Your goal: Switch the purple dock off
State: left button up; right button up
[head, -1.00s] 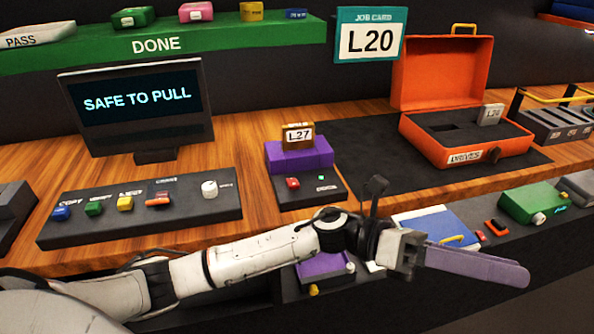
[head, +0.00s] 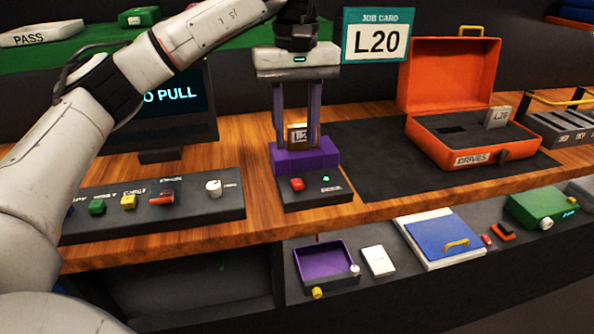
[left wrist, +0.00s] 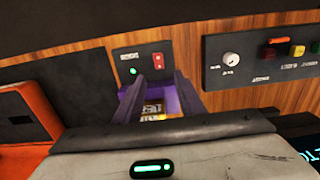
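The purple dock (head: 306,158) stands on the wooden bench. Its black front panel has a red switch (head: 297,184) and a lit green light (head: 326,179); the switch also shows in the left wrist view (left wrist: 157,61). A brown drive (head: 298,137) with a partly covered white label stands upright in the dock. My left gripper (head: 297,140) points down over the dock, its two fingers apart around the drive's sides. I see no clear contact with the drive. The drive also shows between the fingers in the left wrist view (left wrist: 152,108). My right gripper is not in view.
A button panel (head: 190,208) lies left of the dock, below a monitor (head: 180,100) partly covered by my left arm. An open orange case (head: 470,150) stands right. The lower shelf holds a purple tray (head: 325,265) and a blue panel (head: 445,235).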

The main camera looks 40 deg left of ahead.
aim_at(297, 181)
pick_arm(q)
notch_tip(297, 181, down, 9)
jog(key=shift+r, duration=0.1)
dwell(0.3)
